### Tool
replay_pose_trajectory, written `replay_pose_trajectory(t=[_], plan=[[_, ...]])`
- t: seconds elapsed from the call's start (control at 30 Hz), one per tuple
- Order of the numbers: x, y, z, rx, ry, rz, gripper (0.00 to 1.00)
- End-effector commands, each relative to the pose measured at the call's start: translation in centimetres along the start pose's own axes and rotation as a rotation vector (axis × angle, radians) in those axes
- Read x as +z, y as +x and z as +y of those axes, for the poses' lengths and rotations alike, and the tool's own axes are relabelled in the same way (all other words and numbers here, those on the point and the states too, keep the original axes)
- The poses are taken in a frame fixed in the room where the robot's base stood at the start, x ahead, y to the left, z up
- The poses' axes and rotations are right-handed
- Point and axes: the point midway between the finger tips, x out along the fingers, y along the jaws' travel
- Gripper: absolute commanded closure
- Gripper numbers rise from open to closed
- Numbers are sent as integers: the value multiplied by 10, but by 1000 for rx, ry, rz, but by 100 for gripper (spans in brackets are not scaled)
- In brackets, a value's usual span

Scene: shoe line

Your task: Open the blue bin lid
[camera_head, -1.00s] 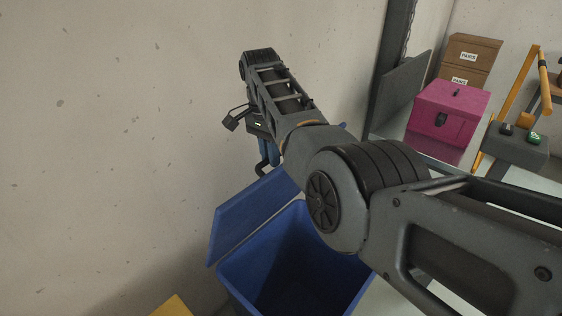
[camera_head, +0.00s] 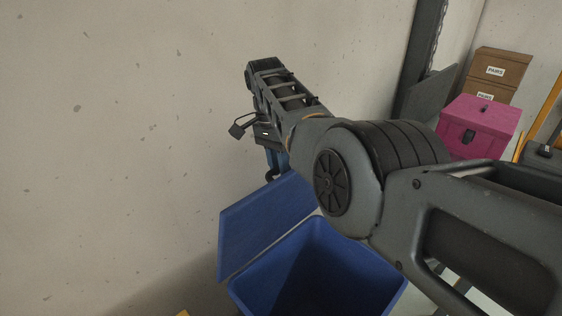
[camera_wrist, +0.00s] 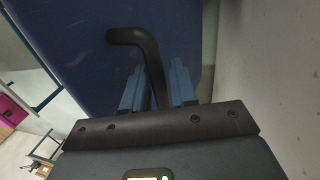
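The blue bin (camera_head: 325,270) stands below my arm with its top open and its dark inside showing. Its blue lid (camera_head: 262,222) is raised and leans back towards the wall on the left. My gripper (camera_head: 277,165) is at the lid's upper edge, partly hidden by my arm. In the wrist view the lid (camera_wrist: 75,40) fills much of the picture. A black bent handle (camera_wrist: 143,50) on it runs down between my gripper's two blue fingers (camera_wrist: 160,88). The fingers stand on either side of the handle with gaps visible, so they look apart.
A plain wall (camera_head: 110,120) stands close behind the lid on the left. A pink box (camera_head: 480,125) and brown cartons (camera_head: 497,75) sit at the right back. My arm crosses above the bin and hides part of it.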

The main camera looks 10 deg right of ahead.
Motion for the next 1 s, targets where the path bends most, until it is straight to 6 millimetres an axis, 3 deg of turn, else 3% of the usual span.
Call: replay_pose_trajectory(t=[0.17, 0.47, 0.8, 1.0], plan=[[-1, -2, 0, -3, 1, 2, 59], [-3, -8, 0, -6, 3, 5, 58], [-2, -58, -1, -7, 2, 5, 58], [-2, -76, 0, -4, 1, 3, 58]])
